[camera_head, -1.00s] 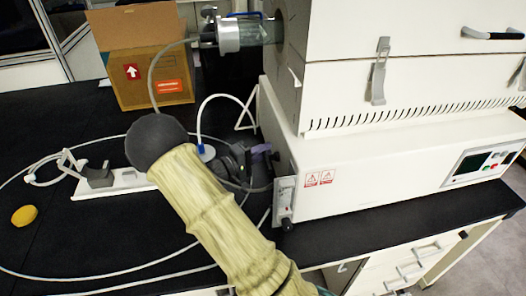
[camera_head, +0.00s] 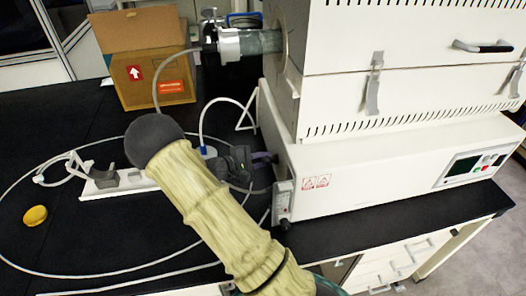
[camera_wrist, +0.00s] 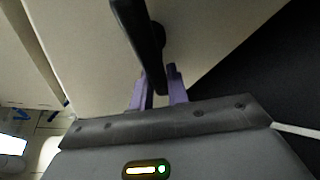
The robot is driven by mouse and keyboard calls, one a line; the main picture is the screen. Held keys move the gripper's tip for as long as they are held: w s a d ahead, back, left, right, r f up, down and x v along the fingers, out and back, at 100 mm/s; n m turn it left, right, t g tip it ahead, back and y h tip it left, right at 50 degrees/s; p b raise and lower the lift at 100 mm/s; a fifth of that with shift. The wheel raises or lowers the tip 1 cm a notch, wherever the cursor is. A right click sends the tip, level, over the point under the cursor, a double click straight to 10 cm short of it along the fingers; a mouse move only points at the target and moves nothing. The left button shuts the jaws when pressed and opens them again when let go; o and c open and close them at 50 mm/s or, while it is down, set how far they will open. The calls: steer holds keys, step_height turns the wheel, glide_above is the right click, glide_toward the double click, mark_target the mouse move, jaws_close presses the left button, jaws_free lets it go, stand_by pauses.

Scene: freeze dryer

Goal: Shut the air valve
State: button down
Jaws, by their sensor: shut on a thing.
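The freeze dryer's white base (camera_head: 385,165) stands on the black bench, to the right of my gripper (camera_head: 263,157). The gripper is against the base's left side. In the wrist view, a black lever-like handle (camera_wrist: 143,35), which looks like the air valve's handle, stands out from the white wall. The purple fingers of my gripper (camera_wrist: 158,82) are on both sides of the handle's lower end and shut on it. In the head view the handle is hidden by my gripper and arm.
A cardboard box (camera_head: 150,65) stands at the back left. A clear cylinder with a metal collar (camera_head: 229,45) and hose juts from the upper white chamber (camera_head: 420,50). A white power strip (camera_head: 110,184), a loose cable and a yellow round object (camera_head: 35,216) lie on the bench (camera_head: 95,235).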

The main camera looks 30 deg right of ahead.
steer(key=n+p, duration=0.1)
steer(key=n+g+y+p, duration=0.1)
steer(key=p, duration=0.1)
steer(key=s+n+g+p, duration=0.1)
steer(key=n+p, duration=0.1)
steer(key=shift+a+f, duration=0.2)
steer(key=shift+f, duration=0.1)
steer(key=n+p, duration=0.1)
steer(key=s+n+g+y+p, duration=0.1)
steer(key=n+g+p, duration=0.1)
steer(key=shift+s+a+f+n+y, duration=0.2)
steer(key=shift+s+f+n+y, duration=0.05)
steer(key=shift+f+n+y, duration=0.1)
steer(key=c, duration=1.4)
jaws_free()
steer(key=shift+o, duration=0.2)
steer(key=b+v, duration=0.3)
steer(key=v, duration=1.4)
steer(key=shift+w+a+f, duration=0.2)
steer(key=shift+w, duration=0.2)
